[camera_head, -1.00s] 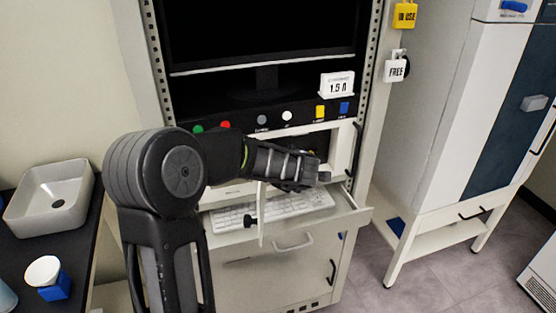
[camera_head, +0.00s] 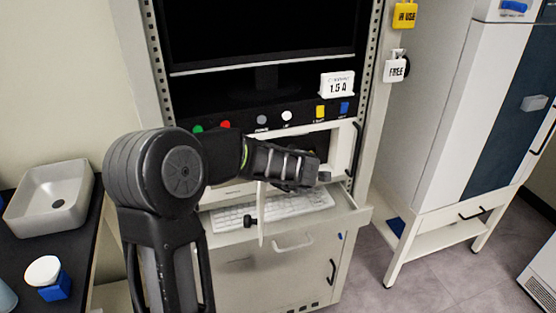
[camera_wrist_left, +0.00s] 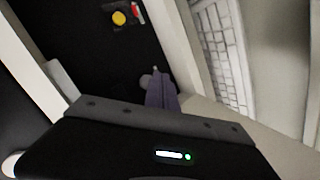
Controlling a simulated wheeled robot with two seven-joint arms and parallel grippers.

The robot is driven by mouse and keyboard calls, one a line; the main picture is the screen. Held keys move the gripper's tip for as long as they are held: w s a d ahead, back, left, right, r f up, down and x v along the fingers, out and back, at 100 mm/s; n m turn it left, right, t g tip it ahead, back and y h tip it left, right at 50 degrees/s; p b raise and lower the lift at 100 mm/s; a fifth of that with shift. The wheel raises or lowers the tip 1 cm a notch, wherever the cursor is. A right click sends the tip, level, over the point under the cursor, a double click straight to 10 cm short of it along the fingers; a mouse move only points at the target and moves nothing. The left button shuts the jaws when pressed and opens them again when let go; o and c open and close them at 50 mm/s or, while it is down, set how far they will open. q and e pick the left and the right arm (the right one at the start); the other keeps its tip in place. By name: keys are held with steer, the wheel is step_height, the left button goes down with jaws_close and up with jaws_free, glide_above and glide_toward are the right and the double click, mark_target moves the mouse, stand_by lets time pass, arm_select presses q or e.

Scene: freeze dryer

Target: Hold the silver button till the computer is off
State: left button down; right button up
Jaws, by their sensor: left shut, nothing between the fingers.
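My left gripper (camera_head: 308,177) reaches into the open compartment below the panel of buttons. In the left wrist view its fingers (camera_wrist_left: 161,88) are shut and empty, pointing at a dark face. A small round grey shape, likely the silver button (camera_wrist_left: 146,82), shows beside the fingertips, partly hidden by them; I cannot tell whether they touch it. A yellow button (camera_wrist_left: 119,18) and a red part (camera_wrist_left: 138,12) are on the same dark face. The monitor (camera_head: 260,30) above is black. My right gripper is not in view.
The pulled-out keyboard tray (camera_head: 345,217) holds a white keyboard (camera_head: 290,206) below my arm. An open compartment door (camera_head: 345,150) stands right of the gripper. The panel above carries several coloured buttons. A white cabinet (camera_head: 440,110) stands at the right.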

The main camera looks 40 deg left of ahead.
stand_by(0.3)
arm_select(q)
steer(key=shift+w+a+p, duration=0.25)
steer(key=shift+a+p, duration=0.1)
steer(key=shift+p, duration=0.1)
steer(key=shift+w+a+p, duration=0.2)
steer(key=shift+a+p, duration=0.1)
steer(key=shift+a, duration=0.05)
stand_by(0.6)
stand_by(2.3)
steer(key=shift+s+d, duration=0.45)
steer(key=shift+d, duration=0.25)
steer(key=s+d, duration=0.1)
steer(key=d, duration=0.1)
steer(key=s+d, duration=0.2)
stand_by(0.4)
